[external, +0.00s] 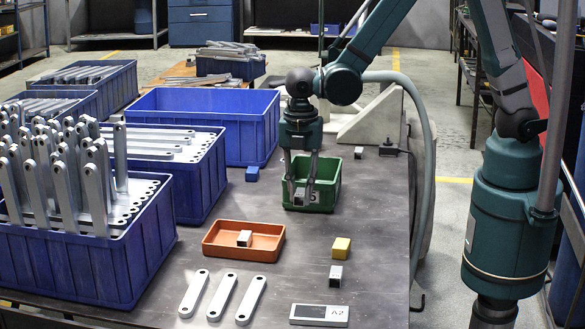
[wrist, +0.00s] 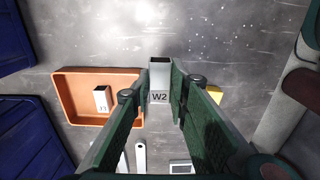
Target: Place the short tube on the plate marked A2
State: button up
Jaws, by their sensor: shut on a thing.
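My gripper (external: 300,197) points down in front of the green bin, shut on a short square metal tube. In the wrist view the tube (wrist: 160,72) sits between the fingertips, its hollow end showing and its face marked W2. The plate marked A2 (external: 308,312) lies flat at the front of the table, well below the gripper in the picture. Other short tubes are in the orange tray (external: 244,238) and on the table (external: 336,276).
An orange tray (external: 211,246) and a yellow block (external: 341,247) lie between gripper and plate, to either side. Flat brackets (external: 221,297) lie left of the plate. The green bin (external: 327,190) stands close behind the gripper. Blue crates (external: 75,265) of brackets line the left.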

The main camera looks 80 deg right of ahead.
jog(key=s+a+r, duration=0.1)
jog(key=s+a, duration=0.1)
jog(key=a, duration=1.9)
jog(key=p, duration=0.1)
send_over(320, 312)
jog(key=shift+r, duration=0.45)
jog(key=shift+f+b, duration=0.75)
jog(key=shift+f, duration=2.4)
jog(key=shift+f+b, duration=0.45)
jog(key=shift+f, duration=1.4)
jog(key=shift+f, duration=0.15)
jog(key=o, duration=0.6)
jog(key=shift+c, duration=0.2)
jog(key=o, duration=0.4)
jog(key=shift+c, duration=0.2)
